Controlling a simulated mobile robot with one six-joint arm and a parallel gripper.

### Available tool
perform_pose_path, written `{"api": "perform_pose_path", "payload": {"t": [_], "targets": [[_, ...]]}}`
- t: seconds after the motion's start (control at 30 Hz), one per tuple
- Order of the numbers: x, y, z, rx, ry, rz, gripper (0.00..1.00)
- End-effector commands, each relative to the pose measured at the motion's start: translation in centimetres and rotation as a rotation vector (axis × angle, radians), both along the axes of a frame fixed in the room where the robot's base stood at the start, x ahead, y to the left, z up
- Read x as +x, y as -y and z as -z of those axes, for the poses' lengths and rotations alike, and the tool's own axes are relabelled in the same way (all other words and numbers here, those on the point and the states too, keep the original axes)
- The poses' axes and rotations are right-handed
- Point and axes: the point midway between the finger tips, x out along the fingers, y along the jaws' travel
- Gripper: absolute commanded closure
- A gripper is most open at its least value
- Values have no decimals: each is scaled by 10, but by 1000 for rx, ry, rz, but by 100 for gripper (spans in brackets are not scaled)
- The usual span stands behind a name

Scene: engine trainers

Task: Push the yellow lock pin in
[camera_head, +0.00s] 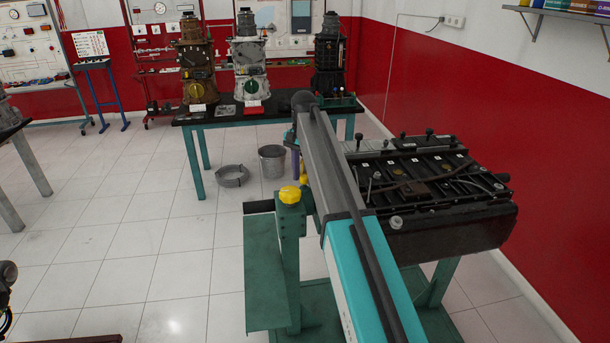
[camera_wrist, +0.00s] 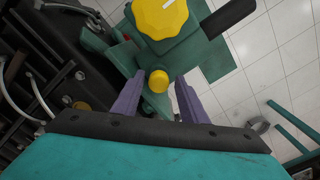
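In the wrist view a small round yellow pin end (camera_wrist: 158,80), which looks like the lock pin, sticks out of the green stand (camera_wrist: 207,62). My gripper (camera_wrist: 160,77) is open, with its two purple fingers apart, one on each side of the pin. I cannot tell whether they touch it. A larger faceted yellow knob (camera_wrist: 160,17) sits beyond the pin; it also shows on top of the green stand post in the head view (camera_head: 290,194).
A dark engine block (camera_head: 450,225) is mounted on the stand, right of my arm. A bench (camera_head: 222,117) with several engine parts stands behind. The tiled floor at left is clear.

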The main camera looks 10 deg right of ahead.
Motion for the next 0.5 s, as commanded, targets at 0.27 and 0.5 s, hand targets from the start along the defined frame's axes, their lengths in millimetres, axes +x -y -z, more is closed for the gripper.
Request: {"api": "perform_pose_path", "payload": {"t": [0.27, 0.5], "targets": [[0, 4, -9, -7, 1, 4, 57], [1, 3, -28, -4, 1, 3, 57]]}}
